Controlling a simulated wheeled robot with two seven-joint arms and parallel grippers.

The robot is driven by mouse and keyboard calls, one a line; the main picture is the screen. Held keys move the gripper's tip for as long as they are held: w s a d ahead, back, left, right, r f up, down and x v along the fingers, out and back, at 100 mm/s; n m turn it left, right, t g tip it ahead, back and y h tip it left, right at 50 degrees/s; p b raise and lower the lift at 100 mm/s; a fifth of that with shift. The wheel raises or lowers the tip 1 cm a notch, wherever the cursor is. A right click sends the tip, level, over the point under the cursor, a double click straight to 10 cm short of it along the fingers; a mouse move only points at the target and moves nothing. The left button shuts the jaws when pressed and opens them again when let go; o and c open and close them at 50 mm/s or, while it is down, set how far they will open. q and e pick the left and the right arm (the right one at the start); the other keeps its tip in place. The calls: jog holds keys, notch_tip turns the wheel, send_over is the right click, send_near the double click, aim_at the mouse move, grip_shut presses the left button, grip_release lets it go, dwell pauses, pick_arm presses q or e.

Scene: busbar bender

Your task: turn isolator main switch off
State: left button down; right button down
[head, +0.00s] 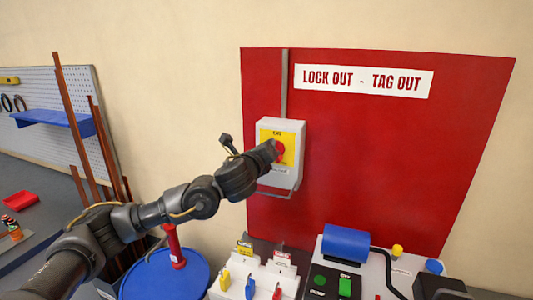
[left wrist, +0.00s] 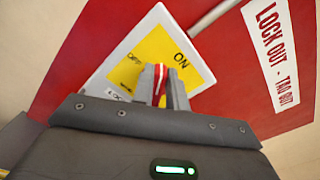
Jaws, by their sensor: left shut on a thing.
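The isolator main switch is a light grey box (head: 292,128) with a yellow face plate on the red wall panel. Its red rotary handle (head: 280,151) is partly hidden by my left gripper (head: 274,151) in the head view. In the left wrist view the yellow plate (left wrist: 153,52) reads ON at the upper right, with OFF at the left. The left gripper (left wrist: 161,88) is shut on the red handle, which shows between its fingers with a pale line along it. My right gripper is not in view.
A LOCK OUT - TAG OUT sign (head: 363,80) is on the red panel (head: 400,160). Below are a white rack with coloured tags (head: 258,272), a machine with a blue roller (head: 346,242), and a round blue top (head: 165,275). Copper bars (head: 72,120) lean at left.

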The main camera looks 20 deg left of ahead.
pick_arm(q)
jog(key=n+b, duration=0.1)
jog(key=n, duration=0.2)
jog(key=f+n+b, duration=0.1)
jog(key=n, duration=0.3)
jog(key=a+f+n+b, duration=0.1)
jog(key=n, duration=0.2)
jog(key=shift+f+n, duration=0.1)
jog(key=shift+n, duration=0.2)
jog(key=shift+b, duration=0.3)
jog(key=c, duration=1.4)
grip_release()
jog(key=s, duration=1)
jog(key=shift+s+a+b, duration=0.4)
jog(key=shift+b, duration=0.05)
